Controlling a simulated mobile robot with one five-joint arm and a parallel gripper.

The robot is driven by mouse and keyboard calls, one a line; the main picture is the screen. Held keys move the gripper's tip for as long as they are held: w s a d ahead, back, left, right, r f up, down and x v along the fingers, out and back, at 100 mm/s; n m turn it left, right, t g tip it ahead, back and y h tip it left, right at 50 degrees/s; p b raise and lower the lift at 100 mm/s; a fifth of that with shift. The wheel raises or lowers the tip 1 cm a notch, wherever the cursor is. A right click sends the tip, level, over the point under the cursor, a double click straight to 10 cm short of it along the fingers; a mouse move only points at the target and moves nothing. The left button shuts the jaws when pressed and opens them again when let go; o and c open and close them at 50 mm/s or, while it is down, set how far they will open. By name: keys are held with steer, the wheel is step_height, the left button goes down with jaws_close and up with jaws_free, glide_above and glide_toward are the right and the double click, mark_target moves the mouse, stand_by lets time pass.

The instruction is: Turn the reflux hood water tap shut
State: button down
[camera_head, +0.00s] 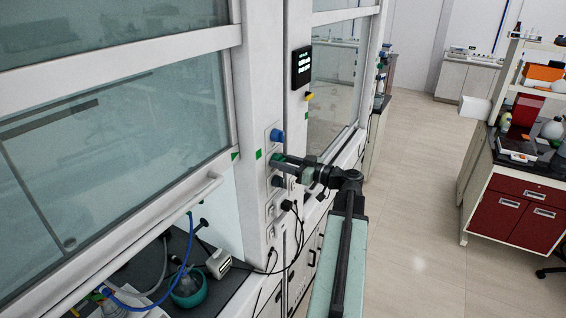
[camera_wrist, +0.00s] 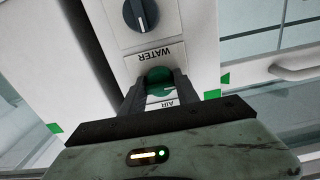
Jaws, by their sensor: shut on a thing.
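The water tap is a green knob (camera_wrist: 158,75) on the white service post, with an upside-down WATER label (camera_wrist: 153,55) beside it in the wrist view. My gripper (camera_wrist: 157,82) is shut on this knob, one dark finger on each side. The fingers hide part of the knob, and I cannot tell its pointer's angle. In the head view my gripper (camera_head: 284,162) reaches the post from the right. A blue knob (camera_head: 277,135) sits above it. A dark knob (camera_wrist: 140,15) with a white pointer line is the neighbour below; an AIR label (camera_wrist: 163,102) shows between the fingers.
Glass hood sashes (camera_head: 110,140) stand left of the post. Sockets with black plugs and cables (camera_head: 288,205) are below my gripper. A small black display (camera_head: 302,67) is higher up. A bench with red drawers (camera_head: 515,210) stands right, across clear floor (camera_head: 420,160).

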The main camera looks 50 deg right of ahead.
steer(key=m, duration=0.4)
steer(key=shift+m, duration=0.4)
steer(key=m, duration=0.4)
steer(key=shift+a+m, duration=0.1)
steer(key=shift+m, duration=0.2)
steer(key=m, duration=0.4)
steer(key=shift+r+m, duration=0.1)
steer(key=shift+m, duration=2)
steer(key=c, duration=0.9)
jaws_free()
